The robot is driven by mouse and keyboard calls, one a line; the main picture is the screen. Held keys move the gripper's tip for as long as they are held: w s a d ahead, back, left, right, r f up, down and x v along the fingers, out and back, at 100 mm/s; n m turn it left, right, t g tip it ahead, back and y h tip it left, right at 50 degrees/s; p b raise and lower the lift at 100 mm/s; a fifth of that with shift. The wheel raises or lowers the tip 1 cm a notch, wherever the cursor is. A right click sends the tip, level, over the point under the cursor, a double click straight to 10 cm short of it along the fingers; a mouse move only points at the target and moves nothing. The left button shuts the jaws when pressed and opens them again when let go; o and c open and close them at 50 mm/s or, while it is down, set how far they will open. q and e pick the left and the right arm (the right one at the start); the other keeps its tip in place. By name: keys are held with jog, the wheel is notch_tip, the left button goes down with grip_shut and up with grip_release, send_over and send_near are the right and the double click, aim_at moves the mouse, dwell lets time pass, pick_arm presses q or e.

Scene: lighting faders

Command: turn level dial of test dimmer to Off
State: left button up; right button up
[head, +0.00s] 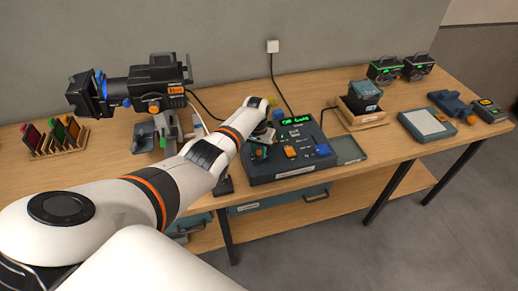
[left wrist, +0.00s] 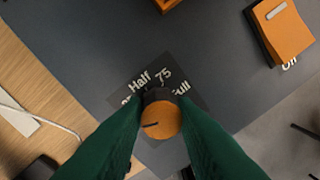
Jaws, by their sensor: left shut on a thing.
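The test dimmer (head: 265,171) is a dark blue-grey box on the wooden bench, with a lit green display (head: 298,121) too small to read surely. Its level dial (left wrist: 161,121) is a round knob with an orange top and a dark pointer line, seen in the left wrist view. The line lies toward the left of the picture, slightly down. The labels Half, 75 and Full show above the knob; the left finger covers part of the scale. My left gripper (head: 258,152) is over the dimmer's left side, its green fingers (left wrist: 160,118) shut on the dial from both sides.
An orange block-shaped control (left wrist: 283,30) stands at upper right in the left wrist view, beside partly cropped lettering. In the head view, a stage lamp (head: 135,85) stands behind my arm. A shallow tray (head: 348,150) lies right of the dimmer.

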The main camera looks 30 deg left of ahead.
aim_at(257, 152)
pick_arm(q)
jog(key=shift+w+r+n+p, duration=0.1)
jog(key=shift+n+p, duration=0.15)
jog(key=shift+n, duration=0.85)
jog(key=shift+w+r+n+p, duration=0.1)
jog(key=shift+n+p, duration=0.1)
jog(key=shift+n, duration=0.9)
jog(key=o, duration=1)
jog(key=shift+s+f, duration=0.1)
jog(key=shift+s, duration=0.05)
jog(key=shift+r, duration=0.4)
notch_tip(257, 152, up, 11)
jog(key=b, duration=0.2)
jog(key=shift+s+a+b, duration=0.2)
jog(key=shift+a+b, duration=0.05)
jog(key=shift+b, duration=0.05)
jog(key=shift+r, duration=0.1)
